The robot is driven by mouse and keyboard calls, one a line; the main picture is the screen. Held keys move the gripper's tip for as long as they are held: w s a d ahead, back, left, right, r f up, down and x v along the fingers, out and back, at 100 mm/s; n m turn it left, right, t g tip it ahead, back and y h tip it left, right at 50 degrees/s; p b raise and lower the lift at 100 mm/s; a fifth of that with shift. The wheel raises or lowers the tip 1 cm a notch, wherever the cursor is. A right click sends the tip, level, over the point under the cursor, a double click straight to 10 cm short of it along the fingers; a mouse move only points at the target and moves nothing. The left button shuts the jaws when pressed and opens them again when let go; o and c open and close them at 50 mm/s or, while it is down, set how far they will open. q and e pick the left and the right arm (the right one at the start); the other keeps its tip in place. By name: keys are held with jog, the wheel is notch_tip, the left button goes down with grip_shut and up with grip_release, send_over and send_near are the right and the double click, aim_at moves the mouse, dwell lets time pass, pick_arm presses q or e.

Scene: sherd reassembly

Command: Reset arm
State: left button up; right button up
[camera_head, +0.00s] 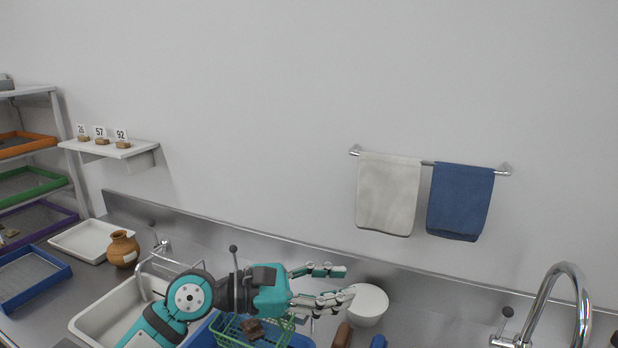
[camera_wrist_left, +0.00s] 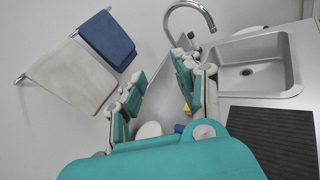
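My left arm comes in from the lower left in the head view, and its teal and black hand reaches to the right over the counter. The left gripper (camera_head: 345,282) is open, with its fingers spread and nothing between them. In the left wrist view the open fingers (camera_wrist_left: 160,90) stand apart, with the counter and wall showing between them. A green wire basket (camera_head: 232,332) with a brown sherd (camera_head: 253,328) sits below the hand, partly hidden by it. My right gripper is not in view.
A white bowl (camera_head: 368,306) stands just right of the fingertips. A sink (camera_head: 85,322), a clay jar (camera_head: 122,249) and a white tray (camera_head: 75,240) lie left. A tall faucet (camera_head: 548,290) rises at right. Towels (camera_head: 388,195) hang on the wall. A ribbed dark mat (camera_wrist_left: 275,140) lies by the second sink (camera_wrist_left: 280,65).

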pick_arm(q)
jog(key=s+a+r+n+t+h, duration=0.1)
jog(key=a+r+n+t+h, duration=0.25)
jog(key=r+n+t, duration=0.55)
jog(key=w+a+f+n+t+y, duration=0.1)
jog(key=a+f+n+t+y, duration=0.3)
jog(key=n, duration=0.7)
jog(key=w+a+f+n+t+y, duration=0.2)
jog(key=a+n+t+y, duration=0.4)
jog(key=n, duration=0.4)
jog(key=s+a+f+n+g+y, duration=0.2)
jog(key=a+f+n+g+y, duration=0.1)
jog(key=a+f+n+y, duration=0.35)
jog(key=s+a+f+n+g+y, duration=0.1)
jog(key=a+f+n+g+y, duration=0.3)
jog(key=f+n, duration=0.45)
jog(key=s+f+n+g, duration=0.8)
jog(key=s+f+g, duration=0.5)
jog(key=s+f, duration=1.2)
jog(key=f, duration=1.1)
jog(key=s+f, duration=0.2)
jog(key=f, duration=1)
jog(key=s+a+f+g, duration=0.2)
jog(key=s+f, duration=1.2)
jog(key=s, duration=0.1)
jog(key=shift+s+a+f+m+h, duration=0.25)
jog(key=shift+s+f+m+h, duration=0.05)
jog(key=shift+s+m, duration=0.1)
